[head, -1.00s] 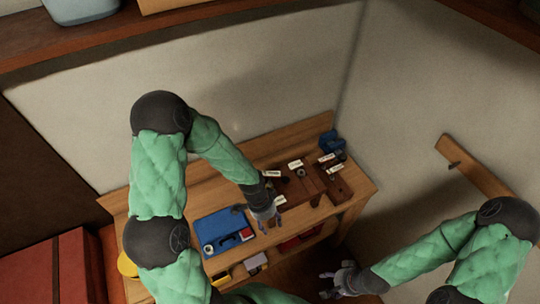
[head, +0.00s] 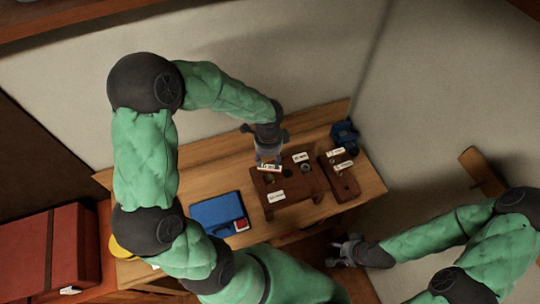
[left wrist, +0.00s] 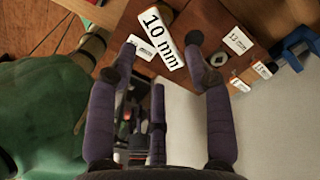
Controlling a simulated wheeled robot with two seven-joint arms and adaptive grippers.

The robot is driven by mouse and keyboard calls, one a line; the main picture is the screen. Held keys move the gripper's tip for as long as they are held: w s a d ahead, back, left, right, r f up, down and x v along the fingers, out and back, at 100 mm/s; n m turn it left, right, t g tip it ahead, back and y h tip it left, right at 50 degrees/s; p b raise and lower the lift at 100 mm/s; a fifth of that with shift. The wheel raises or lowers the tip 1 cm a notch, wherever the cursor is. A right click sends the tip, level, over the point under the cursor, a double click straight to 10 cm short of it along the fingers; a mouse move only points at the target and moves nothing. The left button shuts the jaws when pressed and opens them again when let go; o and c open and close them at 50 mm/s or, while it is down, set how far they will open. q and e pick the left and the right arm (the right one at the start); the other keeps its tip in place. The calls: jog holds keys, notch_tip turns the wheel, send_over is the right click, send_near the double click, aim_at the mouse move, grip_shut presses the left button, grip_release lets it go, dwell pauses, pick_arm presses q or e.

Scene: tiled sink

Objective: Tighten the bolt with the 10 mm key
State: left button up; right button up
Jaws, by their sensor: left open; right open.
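A white tag reading "10 mm" (left wrist: 160,38) lies between the spread fingers of my left gripper (left wrist: 163,46) in the left wrist view, with a small tan round piece behind it. The key's metal part is not clear. In the head view my left gripper (head: 268,156) is open, at the back left of a brown wooden block (head: 297,184), and partly hides that corner. Other white tags are on the block. A dark round fitting (head: 305,167) shows on it; I cannot tell whether it is the bolt. My right gripper (head: 343,252) is open and empty in front of the bench.
A second, narrower wooden block (head: 346,185) with tags stands at the right. A blue tool (head: 344,133) is at the back right. A red cabinet (head: 75,245) stands left of the bench.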

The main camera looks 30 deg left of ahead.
aim_at(270, 166)
pick_arm(q)
jog(key=f+b, duration=0.2)
jog(key=f, duration=0.1)
jog(key=shift+w+f, duration=0.15)
jog(key=shift+w, duration=0.25)
jog(key=shift+s+f+b, duration=0.3)
jog(key=shift+f+b, duration=0.4)
jog(key=shift+w+f+b, duration=0.25)
jog(key=shift+f+b, duration=0.65)
jog(key=shift+f, duration=0.35)
jog(key=shift+s+f, duration=0.1)
jog(key=shift+f, duration=0.1)
jog(key=c, duration=0.8)
